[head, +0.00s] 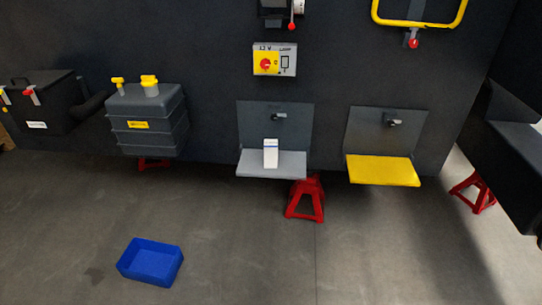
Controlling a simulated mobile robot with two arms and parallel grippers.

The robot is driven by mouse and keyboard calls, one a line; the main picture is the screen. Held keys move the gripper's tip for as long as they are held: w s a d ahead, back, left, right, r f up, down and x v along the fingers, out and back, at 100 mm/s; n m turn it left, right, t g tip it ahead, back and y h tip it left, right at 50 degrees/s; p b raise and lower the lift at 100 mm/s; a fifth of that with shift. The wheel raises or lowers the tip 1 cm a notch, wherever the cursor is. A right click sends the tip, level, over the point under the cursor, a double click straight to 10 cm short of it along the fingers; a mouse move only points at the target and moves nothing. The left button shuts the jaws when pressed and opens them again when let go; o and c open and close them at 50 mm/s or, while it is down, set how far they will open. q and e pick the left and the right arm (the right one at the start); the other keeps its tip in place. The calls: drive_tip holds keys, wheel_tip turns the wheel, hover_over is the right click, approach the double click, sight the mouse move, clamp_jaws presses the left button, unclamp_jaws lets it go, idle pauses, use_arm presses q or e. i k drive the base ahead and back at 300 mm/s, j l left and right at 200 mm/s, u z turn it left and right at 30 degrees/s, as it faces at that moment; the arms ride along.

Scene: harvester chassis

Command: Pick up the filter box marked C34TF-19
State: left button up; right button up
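A small white box (270,153) with a blue mark near its top stands upright on a grey fold-down shelf (250,165) on the dark chassis wall. It is the only filter-like box in view. Its lettering is too small to read, so I cannot tell whether it is marked C34TF-19. Neither of my grippers shows in the head view.
A yellow shelf (383,171) juts out to the right. Red stands (305,199) sit below the chassis. A blue bin (151,262) lies on the floor at front left. A grey tank (147,122) is at left. The floor in front of the shelves is clear.

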sight(270, 146)
drive_tip(key=i+l, duration=0.15)
drive_tip(key=i, duration=0.75)
